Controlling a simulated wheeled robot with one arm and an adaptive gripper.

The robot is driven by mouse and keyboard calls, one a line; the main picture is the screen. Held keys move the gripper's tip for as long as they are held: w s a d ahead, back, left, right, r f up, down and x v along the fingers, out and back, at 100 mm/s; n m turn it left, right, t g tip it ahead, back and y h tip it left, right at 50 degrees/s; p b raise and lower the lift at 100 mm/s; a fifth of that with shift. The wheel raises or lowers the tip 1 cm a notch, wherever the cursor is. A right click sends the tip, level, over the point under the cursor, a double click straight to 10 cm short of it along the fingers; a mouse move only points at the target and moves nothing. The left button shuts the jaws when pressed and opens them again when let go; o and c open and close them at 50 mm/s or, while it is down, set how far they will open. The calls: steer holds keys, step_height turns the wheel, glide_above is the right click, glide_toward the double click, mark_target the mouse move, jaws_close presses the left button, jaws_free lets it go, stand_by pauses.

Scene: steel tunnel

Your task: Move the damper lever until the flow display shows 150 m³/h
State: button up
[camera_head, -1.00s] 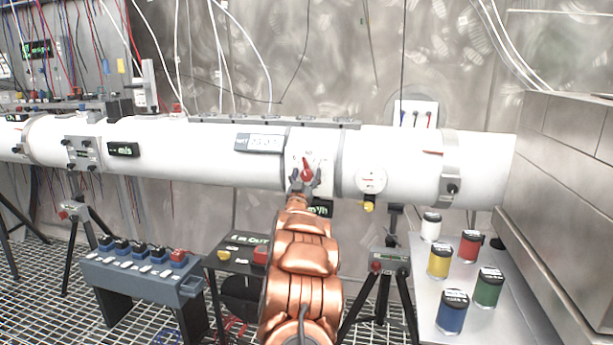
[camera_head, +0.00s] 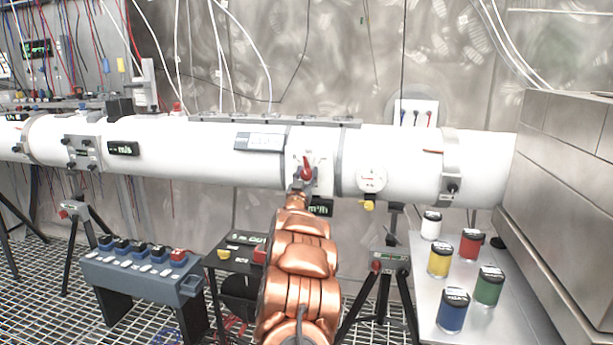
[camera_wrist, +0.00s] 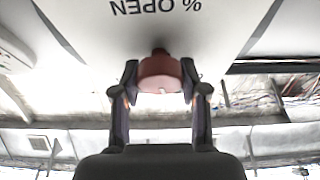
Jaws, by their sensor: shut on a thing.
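The red damper lever (camera_head: 306,166) sits on a pale plate on the front of the white duct (camera_head: 215,157). My gripper (camera_head: 302,184) is at the lever, with my copper arm reaching up from below. In the wrist view my gripper (camera_wrist: 160,82) is shut on the lever (camera_wrist: 160,71), one finger on each side. The letters "% OPEN" show upside down on the plate above it. The flow display (camera_head: 321,208) hangs just under the duct, right of my wrist. Its green "m³/h" end shows; my arm hides the rest, and I cannot read a number.
A round gauge (camera_head: 371,180) is right of the lever. Below stand a blue-grey switch box (camera_head: 140,275) and a black box (camera_head: 232,262). A side table (camera_head: 480,325) holds several coloured jars. A steel housing (camera_head: 570,180) closes off the right.

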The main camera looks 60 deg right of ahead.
steer(key=shift+m+g, duration=0.5)
steer(key=shift+m, duration=0.8)
steer(key=o, duration=1.1)
steer(key=shift+o, duration=0.2)
steer(key=v, duration=1.2)
steer(key=shift+f, duration=0.25)
steer(key=shift+d, duration=0.1)
